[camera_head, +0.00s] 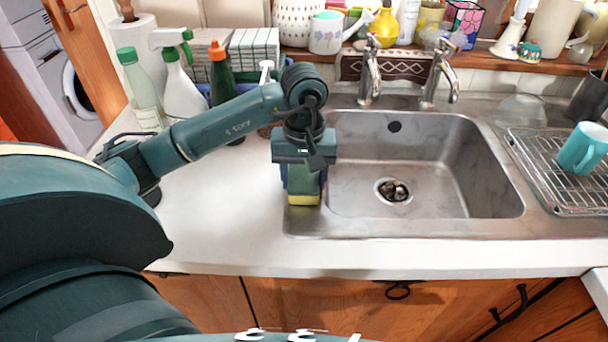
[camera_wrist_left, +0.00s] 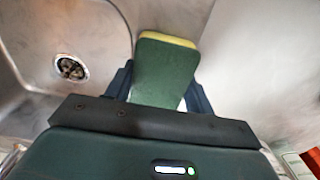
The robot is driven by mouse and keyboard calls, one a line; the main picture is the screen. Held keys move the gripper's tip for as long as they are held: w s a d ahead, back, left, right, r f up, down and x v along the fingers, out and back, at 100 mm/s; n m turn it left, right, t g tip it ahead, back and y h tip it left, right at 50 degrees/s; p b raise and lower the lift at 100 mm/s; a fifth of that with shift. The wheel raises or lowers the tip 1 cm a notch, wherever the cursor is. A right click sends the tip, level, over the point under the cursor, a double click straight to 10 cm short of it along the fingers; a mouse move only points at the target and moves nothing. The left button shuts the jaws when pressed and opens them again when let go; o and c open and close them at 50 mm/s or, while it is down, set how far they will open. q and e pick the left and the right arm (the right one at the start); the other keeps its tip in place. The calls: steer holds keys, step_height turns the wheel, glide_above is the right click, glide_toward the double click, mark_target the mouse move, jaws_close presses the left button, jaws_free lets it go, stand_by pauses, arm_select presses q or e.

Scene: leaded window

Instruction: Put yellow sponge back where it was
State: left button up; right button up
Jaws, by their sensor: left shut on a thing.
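The yellow sponge (camera_head: 304,199) has a green top layer. In the head view it shows below my left gripper (camera_head: 303,182), at the left rim of the sink. In the left wrist view the sponge (camera_wrist_left: 165,70) sits between the two fingers of my left gripper (camera_wrist_left: 160,85), which is shut on it. Its yellow edge faces away from the wrist. I cannot tell whether the sponge touches the sink rim. The gripper hides part of the sponge. My right gripper is not in view.
The steel sink (camera_head: 450,208) with its drain (camera_head: 393,190) lies to the right of the gripper. Two taps (camera_head: 370,70) stand behind it. Bottles (camera_head: 183,92) stand at the back left. A drying rack (camera_head: 570,190) holds a teal mug (camera_head: 584,148). The white counter (camera_head: 215,215) at left is clear.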

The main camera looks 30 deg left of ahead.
mark_target(304, 176)
arm_select(q)
steer(key=shift+f, duration=0.15)
steer(key=o, duration=0.9)
steer(key=shift+r, duration=0.4)
step_height(304, 176, up, 12)
steer(key=shift+f, duration=0.2)
